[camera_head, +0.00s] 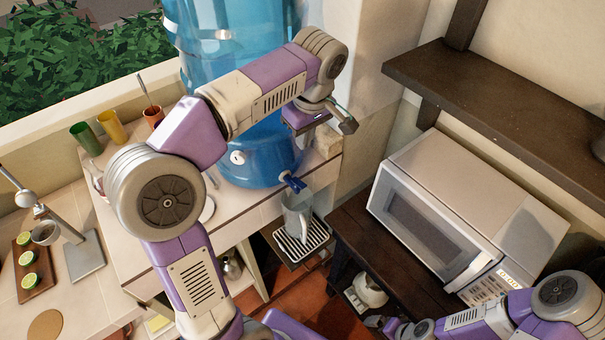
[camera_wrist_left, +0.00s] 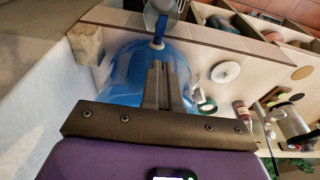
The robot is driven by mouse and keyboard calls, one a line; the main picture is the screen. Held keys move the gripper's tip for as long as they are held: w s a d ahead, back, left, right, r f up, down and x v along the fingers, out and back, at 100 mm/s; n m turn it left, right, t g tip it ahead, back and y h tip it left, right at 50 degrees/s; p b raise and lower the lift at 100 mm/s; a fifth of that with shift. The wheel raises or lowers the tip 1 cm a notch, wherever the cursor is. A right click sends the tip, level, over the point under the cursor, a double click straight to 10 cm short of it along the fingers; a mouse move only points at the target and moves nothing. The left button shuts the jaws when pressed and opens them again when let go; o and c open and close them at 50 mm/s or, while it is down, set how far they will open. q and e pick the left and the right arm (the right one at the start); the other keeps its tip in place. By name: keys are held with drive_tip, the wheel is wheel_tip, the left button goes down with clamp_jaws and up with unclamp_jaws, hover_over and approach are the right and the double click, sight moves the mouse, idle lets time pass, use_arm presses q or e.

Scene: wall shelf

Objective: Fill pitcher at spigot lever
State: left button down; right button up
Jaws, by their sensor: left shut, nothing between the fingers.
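The blue water dispenser (camera_head: 262,155) stands on the counter's corner. Its blue spigot lever (camera_head: 293,182) sticks out low at the front and shows in the wrist view (camera_wrist_left: 159,30). The clear grey pitcher (camera_head: 297,213) stands upright under the spigot on a slatted drip tray (camera_head: 288,247); part of it shows in the wrist view (camera_wrist_left: 160,8). My left gripper (camera_head: 347,126) is shut and empty, above and right of the spigot. Its closed fingers (camera_wrist_left: 160,80) show before the dispenser. My right gripper (camera_head: 374,322) is low at the bottom edge, its jaws unclear. The water level is unclear.
A white microwave (camera_head: 440,215) stands on a dark shelf to the right, below a dark wall shelf (camera_head: 500,100). Green, yellow and orange cups (camera_head: 112,126) stand at the back left. A wall corner rises close behind my left gripper. A kettle (camera_head: 369,290) sits low.

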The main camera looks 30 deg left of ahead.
use_arm(q)
drive_tip(key=shift+f, duration=0.1)
drive_tip(key=b, duration=0.2)
hover_over(301, 184)
wheel_tip(301, 184, down, 12)
drive_tip(key=shift+f, duration=0.25)
drive_tip(key=shift+d+f, duration=0.25)
drive_tip(key=shift+f, duration=0.35)
use_arm(e)
drive_tip(key=shift+f, duration=1)
